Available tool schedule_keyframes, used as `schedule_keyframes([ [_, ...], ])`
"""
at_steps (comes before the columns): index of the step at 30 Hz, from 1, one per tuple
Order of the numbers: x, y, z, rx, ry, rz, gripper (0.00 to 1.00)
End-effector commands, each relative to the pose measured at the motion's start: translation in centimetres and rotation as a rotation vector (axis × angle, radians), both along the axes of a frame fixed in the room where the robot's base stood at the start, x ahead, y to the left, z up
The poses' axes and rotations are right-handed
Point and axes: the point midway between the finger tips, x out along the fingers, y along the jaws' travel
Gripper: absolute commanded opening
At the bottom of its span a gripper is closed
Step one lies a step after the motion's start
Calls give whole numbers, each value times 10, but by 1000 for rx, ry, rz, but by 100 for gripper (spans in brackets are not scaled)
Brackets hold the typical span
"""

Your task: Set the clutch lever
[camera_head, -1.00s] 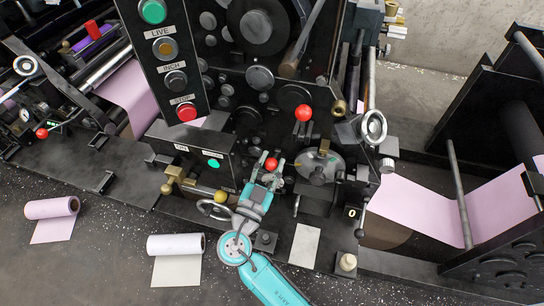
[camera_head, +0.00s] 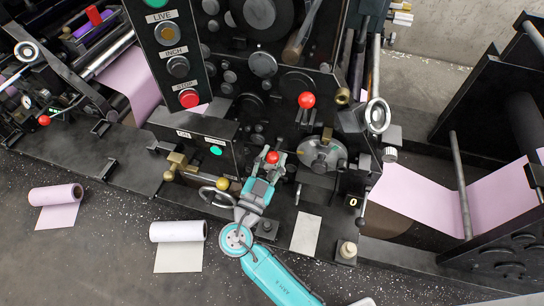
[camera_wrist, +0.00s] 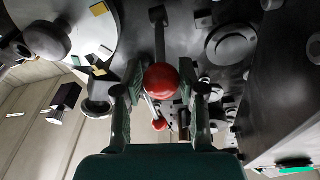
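A lever with a red ball knob (camera_head: 272,157) stands low on the front of the black machine; I take it for the clutch lever, though no label for it is readable. My gripper (camera_head: 272,160) is at this knob, with one finger on each side. In the wrist view the red knob (camera_wrist: 161,80) sits between the fingertips of my gripper (camera_wrist: 161,84), which appear to press on it from both sides. A second red-knobbed lever (camera_head: 306,100) stands higher up to the right, clear of my gripper.
A control panel (camera_head: 176,60) with coloured buttons hangs above left. A yellow knob (camera_head: 222,184) and a brass fitting (camera_head: 175,166) are left of my gripper; a handwheel (camera_head: 378,115) is to the right. A white roll (camera_head: 177,231) and a pink roll (camera_head: 55,195) lie on the floor.

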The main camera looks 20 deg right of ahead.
Motion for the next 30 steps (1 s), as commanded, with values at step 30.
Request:
schedule_keyframes([
  [30, -66, 62, -15, -2, -1, 4, 61],
])
